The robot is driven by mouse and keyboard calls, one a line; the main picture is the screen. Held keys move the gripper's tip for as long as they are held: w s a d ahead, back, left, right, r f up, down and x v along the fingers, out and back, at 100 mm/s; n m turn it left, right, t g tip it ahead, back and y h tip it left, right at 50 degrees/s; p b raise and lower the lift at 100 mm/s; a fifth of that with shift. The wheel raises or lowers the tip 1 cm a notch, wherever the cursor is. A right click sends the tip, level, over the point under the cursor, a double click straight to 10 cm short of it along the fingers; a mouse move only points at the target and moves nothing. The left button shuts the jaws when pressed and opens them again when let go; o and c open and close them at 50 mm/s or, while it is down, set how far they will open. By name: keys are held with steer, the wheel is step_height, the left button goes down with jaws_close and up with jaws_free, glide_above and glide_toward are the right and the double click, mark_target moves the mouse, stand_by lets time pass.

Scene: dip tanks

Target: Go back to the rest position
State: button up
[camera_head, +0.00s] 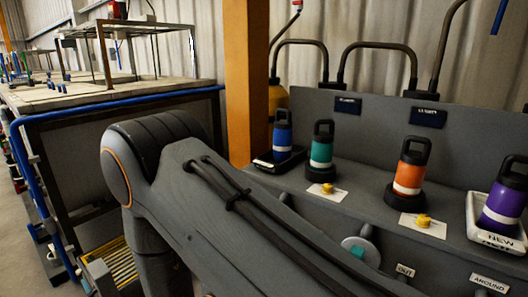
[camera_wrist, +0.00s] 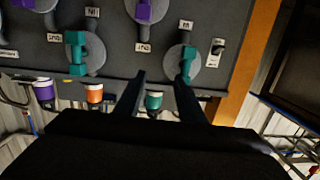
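My gripper (camera_wrist: 162,85) shows in the wrist view. Its two dark fingers stand apart with nothing between them. Beyond the fingers is a grey panel (camera_wrist: 115,62) with round dials bearing teal handles (camera_wrist: 78,55) and a purple handle (camera_wrist: 143,11). Another teal handle (camera_wrist: 187,62) shows close to the right fingertip; I cannot tell whether they touch. In the head view my arm crosses the lower middle, and my gripper is out of the picture.
A grey shelf (camera_head: 358,190) holds blue (camera_head: 282,136), green (camera_head: 321,152), orange (camera_head: 409,173) and purple (camera_head: 503,203) handled bottles. An orange post (camera_head: 246,80) stands left of it. A blue-edged tank (camera_head: 120,101) stands at left. Open floor (camera_head: 18,235) shows at far left.

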steer(key=w+d+r+n+g+y+p, duration=0.1)
steer(key=w+r+g+y+p, duration=0.2)
steer(key=w+y, duration=0.4)
step_height(320, 180, up, 6)
steer(key=s+d+n+g+y, duration=0.1)
steer(key=d+n+g+y, duration=0.1)
steer(key=d+g+y, duration=0.1)
steer(key=s+d+r+n+g+p, duration=0.2)
steer(key=s+d+r+g, duration=0.2)
steer(key=s+d, duration=0.5)
steer(key=s+d+r+n+g+p, duration=0.1)
steer(key=s+d+r, duration=0.5)
steer(key=s, duration=0.9)
steer(key=d+n+g, duration=0.1)
steer(key=d+g, duration=0.1)
steer(key=shift+s+d+r+g+p, duration=0.2)
steer(key=shift+d+r+g+p, duration=0.1)
steer(key=shift+d+g+p, duration=0.1)
